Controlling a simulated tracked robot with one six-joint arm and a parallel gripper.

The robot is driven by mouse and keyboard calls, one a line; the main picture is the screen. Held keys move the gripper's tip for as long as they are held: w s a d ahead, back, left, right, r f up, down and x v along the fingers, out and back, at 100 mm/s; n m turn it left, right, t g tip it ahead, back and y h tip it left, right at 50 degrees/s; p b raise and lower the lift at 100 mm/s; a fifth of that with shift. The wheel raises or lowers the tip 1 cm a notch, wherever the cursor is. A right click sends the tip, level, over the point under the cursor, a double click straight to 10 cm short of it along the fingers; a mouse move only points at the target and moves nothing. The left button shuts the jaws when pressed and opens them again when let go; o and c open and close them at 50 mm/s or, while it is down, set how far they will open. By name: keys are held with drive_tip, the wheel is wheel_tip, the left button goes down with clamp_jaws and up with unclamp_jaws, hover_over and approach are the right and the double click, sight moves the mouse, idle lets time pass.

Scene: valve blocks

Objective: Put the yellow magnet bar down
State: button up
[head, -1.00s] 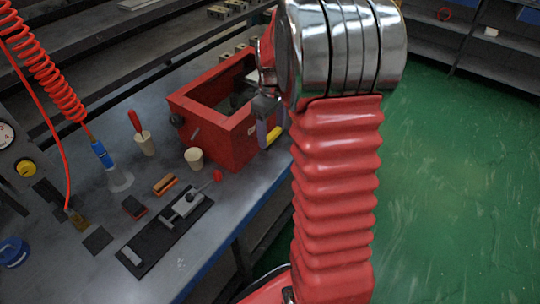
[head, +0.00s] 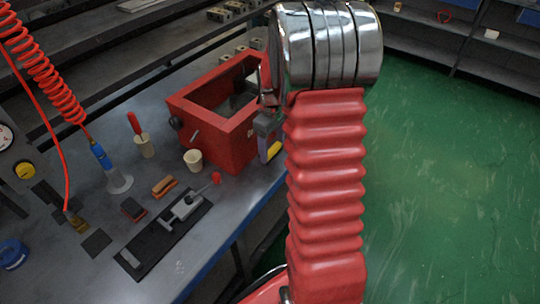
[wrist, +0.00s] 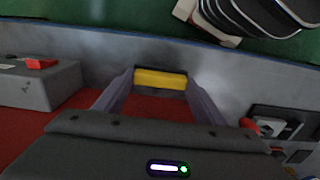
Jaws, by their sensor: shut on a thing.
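My gripper (wrist: 160,82) is shut on the yellow magnet bar (wrist: 160,78), which lies crosswise between the two grey fingers in the wrist view. In the head view the yellow bar (head: 274,151) shows at the lower end of my gripper (head: 268,146), just right of the open red box (head: 243,130), near the bench's front edge. My red arm hides part of the area to its right. In the wrist view the grey bench top lies beyond the bar. I cannot tell whether the bar touches it.
A cream cup (head: 193,161) and a clamp on a black plate (head: 165,235) stand left of the red box. A brush (head: 164,186) lies near them. Green floor (head: 450,190) lies beyond the bench edge.

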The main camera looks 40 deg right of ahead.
sight(272, 148)
drive_tip(key=shift+f, duration=1.85)
drive_tip(key=shift+f, duration=0.1)
drive_tip(key=o, duration=1)
wheel_tip(272, 148, up, 12)
